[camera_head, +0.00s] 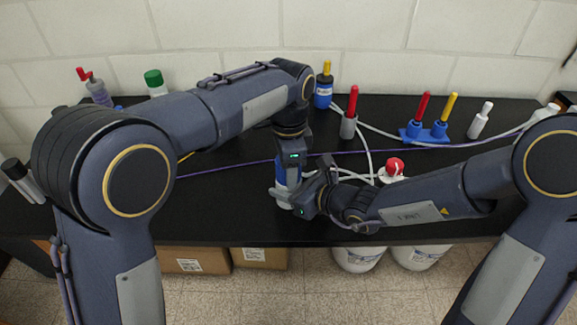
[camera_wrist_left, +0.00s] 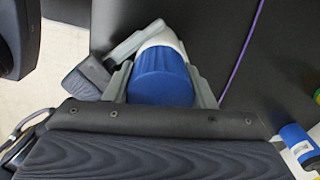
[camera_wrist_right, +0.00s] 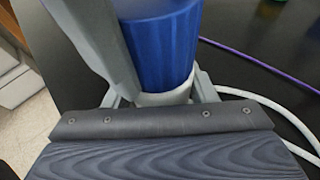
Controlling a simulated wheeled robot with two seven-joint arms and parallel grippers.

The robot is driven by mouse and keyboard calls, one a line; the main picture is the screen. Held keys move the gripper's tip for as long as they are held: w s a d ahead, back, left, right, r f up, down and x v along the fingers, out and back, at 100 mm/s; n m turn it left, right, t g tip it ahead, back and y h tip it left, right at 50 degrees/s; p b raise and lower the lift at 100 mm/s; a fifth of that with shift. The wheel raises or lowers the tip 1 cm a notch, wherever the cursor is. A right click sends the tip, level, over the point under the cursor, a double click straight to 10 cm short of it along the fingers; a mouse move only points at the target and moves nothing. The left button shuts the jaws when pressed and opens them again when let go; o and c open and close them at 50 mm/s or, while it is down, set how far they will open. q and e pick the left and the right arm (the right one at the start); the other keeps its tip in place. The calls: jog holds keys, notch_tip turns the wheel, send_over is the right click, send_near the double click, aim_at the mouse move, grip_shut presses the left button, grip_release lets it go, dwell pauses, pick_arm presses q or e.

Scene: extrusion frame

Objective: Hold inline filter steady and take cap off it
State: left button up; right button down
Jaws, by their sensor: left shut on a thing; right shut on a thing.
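The inline filter stands on the black bench in the head view, a white body (camera_head: 281,192) with a ribbed blue cap (camera_head: 282,170) on top. My left gripper (camera_wrist_left: 160,84) comes down from above and is shut on the cap, one finger on each side. My right gripper (camera_wrist_right: 160,92) comes in from the right and is shut around the white body (camera_wrist_right: 165,98) just below the cap (camera_wrist_right: 160,48). The cap sits on the body with no clear gap in the right wrist view. The grippers hide much of the filter in the head view.
A red-topped white piece (camera_head: 394,168) with white tubing stands close to my right wrist. Behind are a grey holder with a red handle (camera_head: 350,113), a blue bottle (camera_head: 323,90), and a blue stand (camera_head: 424,134). A purple cable (camera_head: 225,168) crosses the bench. The front left is clear.

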pick_arm(q)
jog(key=n, duration=2.4)
jog(key=shift+r+n, duration=0.1)
jog(key=shift+n, duration=0.2)
jog(key=shift+r, duration=0.15)
jog(key=shift+r, duration=0.95)
